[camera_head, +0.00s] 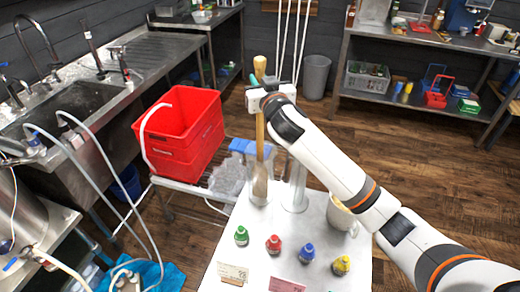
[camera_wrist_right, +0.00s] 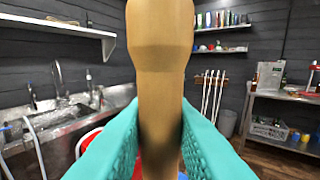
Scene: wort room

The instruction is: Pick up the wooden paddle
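My right gripper (camera_head: 262,86) is at the upper handle, just below the knob. Its teal fingers (camera_wrist_right: 160,125) lie on both sides of the handle and appear shut on it. The gripper body hides part of the handle in the head view. My left gripper is not in view.
The white table (camera_head: 240,255) holds several small capped bottles (camera_head: 273,244), cards and a pale jug (camera_head: 340,213).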

